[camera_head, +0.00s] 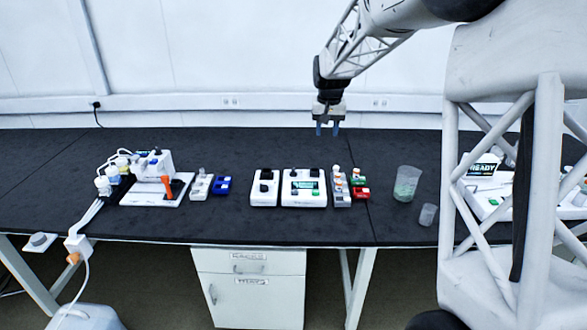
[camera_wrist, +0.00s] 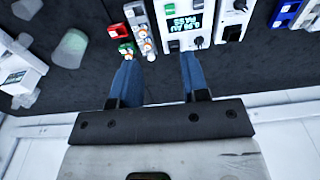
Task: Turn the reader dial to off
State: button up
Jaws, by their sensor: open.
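I cannot tell which device is the reader, and the dial markings are too small to read. My gripper (camera_head: 327,130) hangs open and empty above the back of the bench, behind the screen device. Its two blue fingers (camera_wrist: 156,75) are spread wide in the wrist view.
Racks with coloured parts (camera_head: 342,201) stand close right of the screen device. A clear beaker (camera_head: 406,184) and small cup (camera_head: 428,215) are farther right. A white instrument with an orange lever (camera_head: 155,197) and a blue rack (camera_head: 222,186) stand left. The bench's back strip is clear.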

jog(key=w+a+f, duration=0.5)
jog(key=w+f, duration=0.5)
jog(key=w, duration=0.3)
jog(key=g, duration=0.1)
send_over(293, 169)
notch_tip(293, 169, down, 12)
jog(key=shift+d+r, duration=0.1)
jog(key=shift+r, duration=0.1)
jog(key=shift+f, duration=3.95)
jog(key=shift+c, duration=0.3)
grip_shut()
